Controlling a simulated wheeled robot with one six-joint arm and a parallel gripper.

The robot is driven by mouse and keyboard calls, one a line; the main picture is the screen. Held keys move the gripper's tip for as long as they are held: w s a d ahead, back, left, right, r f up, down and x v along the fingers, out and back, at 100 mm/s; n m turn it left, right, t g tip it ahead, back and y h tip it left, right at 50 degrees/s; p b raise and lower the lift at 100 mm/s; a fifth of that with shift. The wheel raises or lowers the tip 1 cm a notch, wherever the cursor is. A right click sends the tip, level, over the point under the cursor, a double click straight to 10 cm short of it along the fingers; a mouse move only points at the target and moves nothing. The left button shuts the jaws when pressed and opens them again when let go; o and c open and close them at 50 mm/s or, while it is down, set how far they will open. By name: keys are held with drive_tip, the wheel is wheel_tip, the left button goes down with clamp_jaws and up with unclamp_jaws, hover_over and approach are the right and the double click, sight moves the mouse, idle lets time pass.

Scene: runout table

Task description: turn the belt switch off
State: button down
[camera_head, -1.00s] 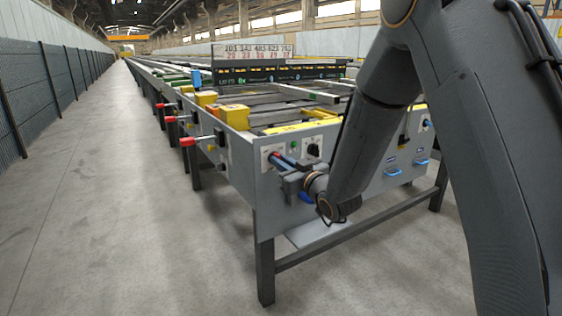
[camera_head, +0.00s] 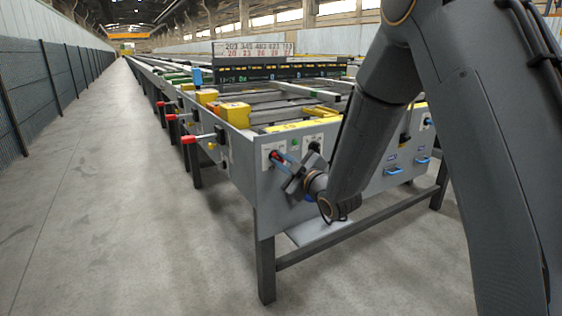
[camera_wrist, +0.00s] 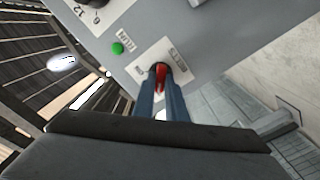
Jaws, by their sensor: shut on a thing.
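The belt switch is a red handle (camera_wrist: 160,74) on a white labelled plate (camera_wrist: 180,60) on the grey end panel of the runout table. My gripper (camera_wrist: 160,92) has its two blue fingers shut on the red handle, one on each side. The wrist view is rolled, so the panel appears tilted. In the head view my gripper (camera_head: 278,160) reaches the white plate (camera_head: 268,150) at the panel's left corner. The handle is hidden there by the fingers. The lettering on the plate is too small to read surely.
A green button (camera_wrist: 117,47) and a black rotary knob (camera_head: 315,147) sit beside the switch. Red-tipped levers (camera_head: 190,139) stick out along the table's left side. Blue handles (camera_head: 393,171) are on the panel to the right. The aisle floor (camera_head: 130,200) on the left is clear.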

drive_tip(key=shift+f, duration=0.1)
idle(0.4)
drive_tip(key=c, duration=1.8)
unclamp_jaws()
drive_tip(key=p+v, duration=0.1)
drive_tip(key=v, duration=0.7)
